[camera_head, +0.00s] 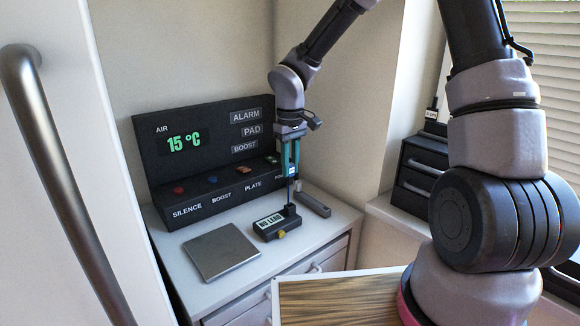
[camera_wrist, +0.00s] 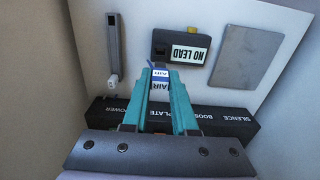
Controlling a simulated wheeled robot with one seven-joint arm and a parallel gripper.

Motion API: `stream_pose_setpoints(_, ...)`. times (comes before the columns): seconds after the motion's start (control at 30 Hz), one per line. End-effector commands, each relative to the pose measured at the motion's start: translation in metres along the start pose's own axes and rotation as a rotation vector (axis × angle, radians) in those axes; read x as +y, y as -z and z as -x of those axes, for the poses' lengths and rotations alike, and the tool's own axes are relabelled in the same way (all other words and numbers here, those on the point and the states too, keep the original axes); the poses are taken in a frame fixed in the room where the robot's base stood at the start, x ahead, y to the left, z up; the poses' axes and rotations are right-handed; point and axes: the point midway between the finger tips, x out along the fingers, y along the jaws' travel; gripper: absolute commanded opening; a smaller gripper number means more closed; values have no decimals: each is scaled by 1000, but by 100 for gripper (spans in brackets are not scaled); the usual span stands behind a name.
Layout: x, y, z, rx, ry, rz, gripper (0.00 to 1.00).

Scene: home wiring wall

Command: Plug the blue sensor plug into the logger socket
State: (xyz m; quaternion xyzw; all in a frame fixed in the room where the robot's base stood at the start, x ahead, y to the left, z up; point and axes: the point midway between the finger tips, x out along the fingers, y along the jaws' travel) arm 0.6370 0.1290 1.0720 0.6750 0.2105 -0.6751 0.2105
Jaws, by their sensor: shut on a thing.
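My gripper (camera_head: 289,172) hangs over the counter with its teal fingers pointing down. It is shut on the blue sensor plug (camera_head: 293,181), a blue and white piece labelled AIR. In the wrist view the plug (camera_wrist: 159,74) sits between the fingertips (camera_wrist: 160,84). The logger (camera_head: 270,228) is a small dark box whose display reads NO LEAD; it lies below the plug. In the wrist view the logger (camera_wrist: 181,58) has a dark square socket (camera_wrist: 160,50) at its left end, roughly in line with the plug. Whether the plug's tip touches the socket is unclear.
A dark bar (camera_head: 313,203) with a white end lies right of the logger. A grey plate (camera_head: 221,251) lies to its left. Behind stands a black control panel (camera_head: 205,140) showing 15 °C, with coloured buttons. A cabinet door with a handle (camera_head: 60,180) is at far left.

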Motion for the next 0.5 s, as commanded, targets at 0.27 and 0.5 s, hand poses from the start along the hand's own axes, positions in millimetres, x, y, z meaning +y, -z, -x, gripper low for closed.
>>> stream_pose_setpoints(0.27,0,0,0,0,0,-14,0)
stream_pose_setpoints(0.5,0,0,-3,-1,0,-13,0)
